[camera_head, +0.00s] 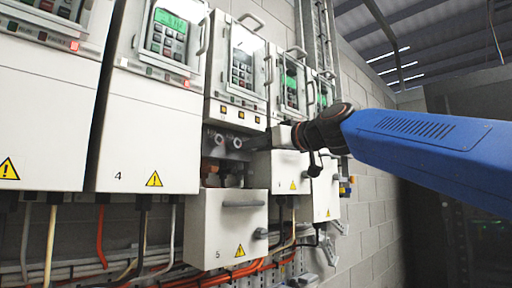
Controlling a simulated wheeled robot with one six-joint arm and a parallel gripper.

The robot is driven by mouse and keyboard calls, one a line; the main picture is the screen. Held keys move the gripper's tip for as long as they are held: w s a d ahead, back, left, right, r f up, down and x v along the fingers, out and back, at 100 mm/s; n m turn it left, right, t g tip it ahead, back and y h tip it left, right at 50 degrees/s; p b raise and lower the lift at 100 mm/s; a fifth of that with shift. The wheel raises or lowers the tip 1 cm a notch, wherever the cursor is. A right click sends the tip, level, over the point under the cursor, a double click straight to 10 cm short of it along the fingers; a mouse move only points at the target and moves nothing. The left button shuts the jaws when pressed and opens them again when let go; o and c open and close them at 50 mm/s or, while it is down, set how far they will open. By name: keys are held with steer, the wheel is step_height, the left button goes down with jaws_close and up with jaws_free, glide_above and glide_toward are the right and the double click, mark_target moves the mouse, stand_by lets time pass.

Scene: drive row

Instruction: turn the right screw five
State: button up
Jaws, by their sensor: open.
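Drive five has its lower cover (222,226), marked 5, hanging lowered, so the recess under its keypad unit is exposed. Two round dark screw heads sit side by side at the top of the recess: the left screw (219,140) and the right screw (238,143). My gripper (274,137) is just right of the right screw, pointing left toward the drive. It appears apart from the screw, though depth is hard to judge. The gripper is open; its fingertips are small and partly lost against the pale cabinets behind. Nothing is visible between them.
Drive four (148,143) stands closed to the left, with another closed drive (45,110) beyond it. More drives (291,170) stand behind my gripper. Cables (100,238) run below. The lowered cover has a protruding handle (243,204). Open space lies right of the row.

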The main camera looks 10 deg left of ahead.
steer(key=shift+c, duration=0.7)
steer(key=c, duration=0.9)
steer(key=shift+m, duration=0.4)
steer(key=m, duration=2)
steer(key=shift+m, duration=0.4)
